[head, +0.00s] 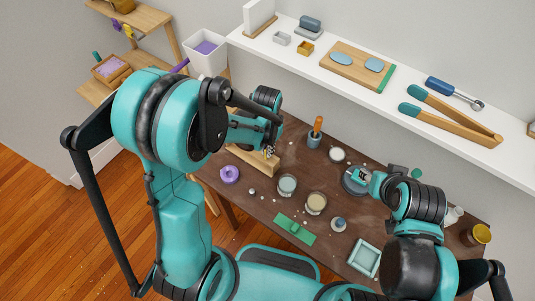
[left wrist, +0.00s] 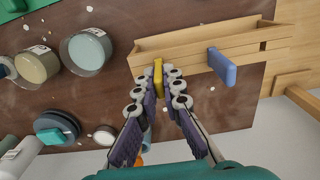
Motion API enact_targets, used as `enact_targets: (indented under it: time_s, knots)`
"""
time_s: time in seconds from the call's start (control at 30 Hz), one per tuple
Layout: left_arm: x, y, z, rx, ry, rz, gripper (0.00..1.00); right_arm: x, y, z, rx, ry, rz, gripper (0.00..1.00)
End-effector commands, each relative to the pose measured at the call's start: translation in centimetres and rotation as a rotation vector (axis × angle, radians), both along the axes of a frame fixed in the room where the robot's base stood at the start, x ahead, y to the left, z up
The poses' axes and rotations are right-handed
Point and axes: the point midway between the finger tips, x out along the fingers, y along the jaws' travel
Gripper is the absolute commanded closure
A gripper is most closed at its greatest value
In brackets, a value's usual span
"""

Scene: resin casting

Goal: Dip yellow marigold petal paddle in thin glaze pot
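A wooden rack (head: 243,155) stands at the table's left; it also shows in the left wrist view (left wrist: 190,50). A yellow paddle (left wrist: 157,76) stands at its edge, between the fingertips of my left gripper (left wrist: 157,83). The fingers sit close on both sides; whether they press on it is unclear. In the head view this gripper (head: 270,152) is partly hidden by my arm. Two glass pots stand near the table's middle, one pale blue-grey (head: 287,185), one beige (head: 316,203); their labels are unreadable. My right gripper (head: 361,175) is over a dark round piece (head: 350,187); its opening is too small to judge.
A blue paddle (left wrist: 222,66) stands in the rack. A purple ring-like piece (head: 230,174), a green mat (head: 294,229), a pale square tray (head: 364,258) and a cup with an orange-handled tool (head: 315,138) are on the table. A white shelf (head: 330,80) runs behind.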

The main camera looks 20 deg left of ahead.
Motion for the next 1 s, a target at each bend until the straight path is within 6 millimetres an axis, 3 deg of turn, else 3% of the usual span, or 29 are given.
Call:
enact_targets:
  time_s: [1.0]
  knots:
    - [0.0,0.0,2.0,0.000,0.000,0.000,1.00,0.0,0.0,1.3,0.000,0.000,0.000,0.60]
